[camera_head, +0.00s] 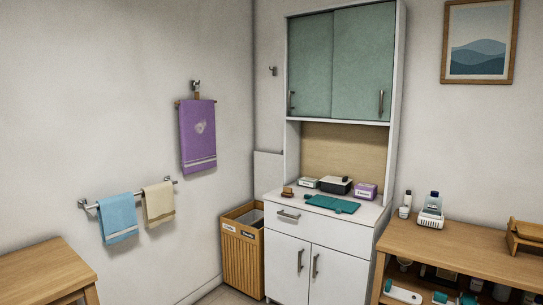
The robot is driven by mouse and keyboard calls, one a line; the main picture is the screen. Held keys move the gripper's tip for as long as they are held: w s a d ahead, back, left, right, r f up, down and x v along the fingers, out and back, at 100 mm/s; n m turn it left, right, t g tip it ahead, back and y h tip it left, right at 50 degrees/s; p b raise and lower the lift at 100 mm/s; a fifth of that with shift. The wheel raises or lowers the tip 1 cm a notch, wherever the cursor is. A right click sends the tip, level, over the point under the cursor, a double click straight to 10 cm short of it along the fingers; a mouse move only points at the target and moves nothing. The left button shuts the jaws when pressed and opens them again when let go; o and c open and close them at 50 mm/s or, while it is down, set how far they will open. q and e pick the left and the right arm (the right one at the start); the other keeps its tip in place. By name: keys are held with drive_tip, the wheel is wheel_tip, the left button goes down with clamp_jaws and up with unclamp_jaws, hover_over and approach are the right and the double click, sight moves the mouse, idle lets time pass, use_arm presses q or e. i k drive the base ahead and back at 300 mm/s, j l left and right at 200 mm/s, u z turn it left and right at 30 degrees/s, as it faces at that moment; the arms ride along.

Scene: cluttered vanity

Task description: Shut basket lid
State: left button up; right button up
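The basket (243,262) is a tall wooden slatted hamper in the corner, left of the white cabinet. Its top is open and a grey inside shows below the rim. Two small labels sit on its upper front. A pale upright panel (268,180) stands behind the basket against the wall; it looks like the raised lid, but its hinge and lower right part are hidden by the cabinet. Neither of my grippers shows in the head view.
The white cabinet (325,236) stands close against the basket's right side, with boxes and a green mat on its counter. A wooden table (45,268) is at lower left and a wooden shelf unit (450,249) at right. Towels hang on the left wall.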

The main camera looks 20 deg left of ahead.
sight(268, 167)
drive_tip(key=i+j+u, duration=0.55)
drive_tip(key=i+u, duration=0.25)
drive_tip(key=i+j, duration=0.15)
drive_tip(key=i, duration=0.5)
drive_tip(key=i+j+u, duration=0.1)
drive_tip(key=i, duration=0.6)
drive_tip(key=i+j, duration=0.15)
drive_tip(key=i, duration=0.5)
